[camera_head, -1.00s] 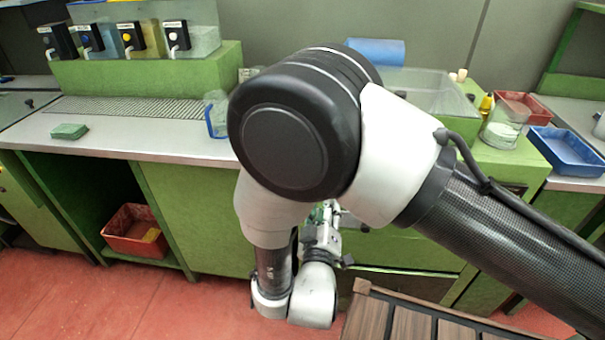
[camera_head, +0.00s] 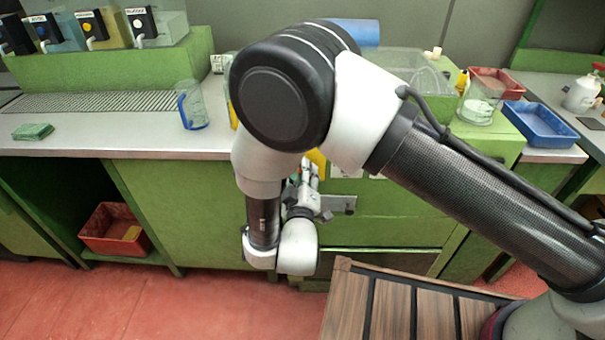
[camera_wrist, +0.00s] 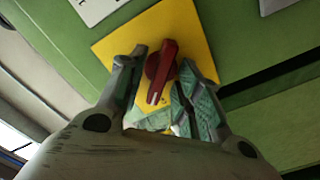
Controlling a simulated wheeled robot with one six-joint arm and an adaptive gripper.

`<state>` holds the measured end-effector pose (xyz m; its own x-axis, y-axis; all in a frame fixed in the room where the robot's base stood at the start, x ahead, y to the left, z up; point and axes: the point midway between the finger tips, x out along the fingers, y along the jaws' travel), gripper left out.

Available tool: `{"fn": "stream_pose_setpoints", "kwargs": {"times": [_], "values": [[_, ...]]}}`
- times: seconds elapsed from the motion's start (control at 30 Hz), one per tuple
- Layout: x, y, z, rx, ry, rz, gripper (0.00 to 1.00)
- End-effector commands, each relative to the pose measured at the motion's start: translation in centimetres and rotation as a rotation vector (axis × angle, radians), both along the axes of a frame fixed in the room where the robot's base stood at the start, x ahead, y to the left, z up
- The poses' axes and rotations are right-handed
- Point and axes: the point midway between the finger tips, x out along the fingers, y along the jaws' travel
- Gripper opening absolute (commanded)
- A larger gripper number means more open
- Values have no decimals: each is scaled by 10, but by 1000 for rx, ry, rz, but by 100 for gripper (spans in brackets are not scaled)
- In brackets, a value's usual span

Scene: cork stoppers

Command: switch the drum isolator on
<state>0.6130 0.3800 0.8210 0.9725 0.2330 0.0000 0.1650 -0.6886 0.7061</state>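The drum isolator has a red handle (camera_wrist: 160,72) on a square yellow plate (camera_wrist: 185,35), fixed to a green panel; the wrist view shows it from close up. The handle lies slightly tilted, its slotted end toward my gripper. My gripper (camera_wrist: 166,68) is open, with one finger on each side of the handle. Clear gaps show beside the handle; I cannot tell whether a fingertip touches the plate. In the head view my gripper (camera_head: 305,180) is at the green cabinet front, and only part of the yellow plate (camera_head: 317,160) shows past my arm.
The counter above holds a clear jug with a blue handle (camera_head: 192,106), a green sponge (camera_head: 33,131), a glass jar (camera_head: 480,102) and a blue tray (camera_head: 540,124). A slatted wooden platform (camera_head: 397,310) is below.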

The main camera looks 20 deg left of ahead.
Motion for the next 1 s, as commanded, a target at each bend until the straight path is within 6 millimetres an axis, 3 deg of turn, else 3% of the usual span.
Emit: {"fn": "stream_pose_setpoints", "kwargs": {"times": [0.03, 0.2, 0.67, 1.0], "values": [[0, 0, 0, 0, 0, 0, 27], [0, 0, 0, 0, 0, 0, 0], [0, 0, 0, 65, 16, 1, 0], [-1, 0, 0, 309, 75, 1, 0]]}}
